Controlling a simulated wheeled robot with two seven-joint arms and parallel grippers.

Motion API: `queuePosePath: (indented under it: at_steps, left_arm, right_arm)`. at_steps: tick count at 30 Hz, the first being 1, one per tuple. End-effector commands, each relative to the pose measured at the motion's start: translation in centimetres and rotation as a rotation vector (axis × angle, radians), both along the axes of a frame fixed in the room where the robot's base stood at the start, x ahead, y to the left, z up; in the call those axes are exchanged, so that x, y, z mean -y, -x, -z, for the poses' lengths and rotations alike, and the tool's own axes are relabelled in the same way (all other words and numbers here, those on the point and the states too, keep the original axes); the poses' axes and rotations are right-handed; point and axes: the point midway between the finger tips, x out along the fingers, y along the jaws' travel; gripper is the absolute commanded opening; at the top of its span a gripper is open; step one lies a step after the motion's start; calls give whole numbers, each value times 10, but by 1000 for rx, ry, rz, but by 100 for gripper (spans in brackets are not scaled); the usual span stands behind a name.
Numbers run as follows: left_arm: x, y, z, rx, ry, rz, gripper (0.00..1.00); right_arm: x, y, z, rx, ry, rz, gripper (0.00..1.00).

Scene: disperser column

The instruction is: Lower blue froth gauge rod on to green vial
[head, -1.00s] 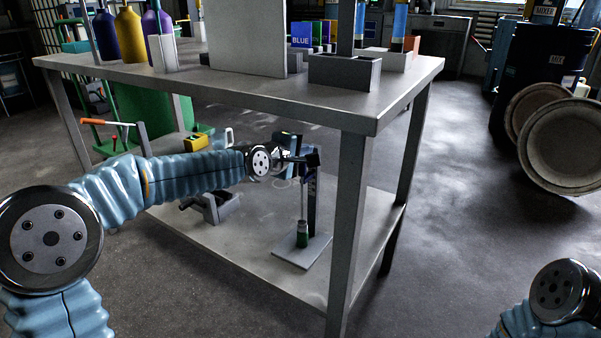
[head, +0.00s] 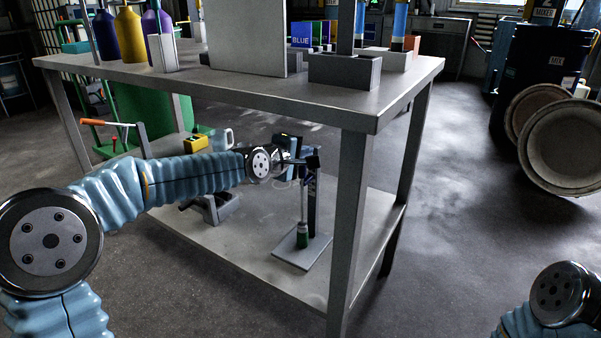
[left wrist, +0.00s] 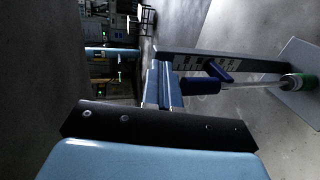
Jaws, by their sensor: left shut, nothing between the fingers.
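The froth gauge stands on the lower shelf, with a pale base plate (head: 290,257) and a dark upright post. A green vial (head: 302,239) stands on the plate; it also shows at the right in the left wrist view (left wrist: 291,81). The blue rod part (left wrist: 203,86) is in line with the vial, and a pale length runs from it to the vial top. My left gripper (head: 309,161) is at the top of the gauge, shut and empty. Its fingertips (left wrist: 164,88) are close beside the blue part; I cannot tell whether they touch. My right gripper is out of view.
The upper tabletop (head: 330,105) overhangs the shelf, and its front leg (head: 350,220) stands right of the gauge. A grey clamp-like block (head: 215,206) sits on the shelf to the left. Bare shelf lies around the base plate.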

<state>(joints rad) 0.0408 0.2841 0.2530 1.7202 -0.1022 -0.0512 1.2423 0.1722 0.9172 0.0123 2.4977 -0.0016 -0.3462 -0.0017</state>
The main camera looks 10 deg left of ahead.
Motion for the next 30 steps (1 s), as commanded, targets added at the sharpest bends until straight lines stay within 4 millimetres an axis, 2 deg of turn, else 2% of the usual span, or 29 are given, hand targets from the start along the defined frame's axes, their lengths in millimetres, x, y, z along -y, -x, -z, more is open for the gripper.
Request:
queuePosePath:
  at_steps: [14, 30]
  left_arm:
    - [0, 0, 1, 0, 0, 0, 0]
    - [0, 0, -23, 1, 0, 0, 0]
  right_arm:
    - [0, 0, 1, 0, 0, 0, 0]
    - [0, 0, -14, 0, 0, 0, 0]
